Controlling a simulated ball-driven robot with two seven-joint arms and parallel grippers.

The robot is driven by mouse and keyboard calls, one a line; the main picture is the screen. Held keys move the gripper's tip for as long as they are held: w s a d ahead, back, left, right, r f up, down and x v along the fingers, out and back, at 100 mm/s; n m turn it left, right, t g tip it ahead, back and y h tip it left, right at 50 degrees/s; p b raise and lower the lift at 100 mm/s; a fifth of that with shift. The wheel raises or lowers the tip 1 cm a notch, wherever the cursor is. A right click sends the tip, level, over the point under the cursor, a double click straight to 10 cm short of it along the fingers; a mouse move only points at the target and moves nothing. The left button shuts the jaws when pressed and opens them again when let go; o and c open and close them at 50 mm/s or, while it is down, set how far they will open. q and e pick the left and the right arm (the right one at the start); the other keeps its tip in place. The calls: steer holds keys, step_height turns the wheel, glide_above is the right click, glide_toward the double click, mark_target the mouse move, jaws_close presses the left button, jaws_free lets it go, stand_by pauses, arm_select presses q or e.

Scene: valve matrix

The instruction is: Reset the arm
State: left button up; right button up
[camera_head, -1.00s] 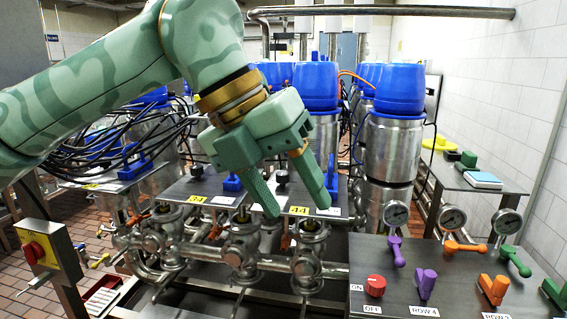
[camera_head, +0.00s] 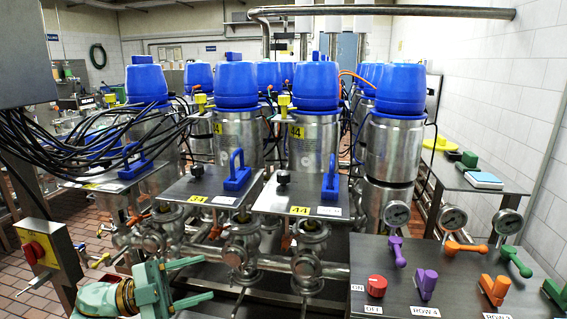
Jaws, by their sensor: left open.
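My left arm shows only low in the picture, at the bottom left. Its green left gripper (camera_head: 207,279) is open and points to the right, with nothing between its two fingers. It is in front of the lower pipes and valve bodies, left of the control panel; I cannot tell whether it touches them. My right gripper is not in view.
Steel valves with blue caps (camera_head: 313,86) stand in rows behind plates with blue handles (camera_head: 237,172). A control panel (camera_head: 390,262) with coloured levers and a red knob (camera_head: 376,285) is at the lower right. A yellow switch box (camera_head: 45,247) stands at the left.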

arm_select(q)
steer(key=w+a+r+n+t+y, duration=0.4)
steer(key=w+a+n+t+y, duration=1)
steer(key=t, duration=0.4)
steer(key=a+f+n+g+y, duration=0.2)
steer(key=a+f+n+y, duration=0.2)
steer(key=n+y, duration=0.15)
steer(key=s+f+n+g+y, duration=0.1)
steer(key=s+f+g, duration=0.2)
steer(key=f, duration=1)
steer(key=s+f+n+g, duration=0.2)
steer(key=s+f+g, duration=0.15)
steer(key=f, duration=0.85)
steer(key=s+d+f+g, duration=0.2)
steer(key=s+f+g, duration=0.1)
steer(key=s+f, duration=1.05)
steer(key=s+d+f+g, duration=0.3)
steer(key=s+f+g, duration=0.1)
steer(key=s+f, duration=0.9)
steer(key=s+d+f+g, duration=0.1)
steer(key=s+f+g, duration=0.1)
steer(key=s, duration=1)
steer(key=s+d+f+g, duration=0.2)
steer(key=s+f, duration=0.1)
steer(key=s, duration=0.8)
steer(key=s+d+f+g, duration=0.2)
steer(key=s, duration=1)
steer(key=shift+s+f+h, duration=0.25)
steer(key=shift+s+h, duration=0.05)
steer(key=shift+h, duration=0.05)
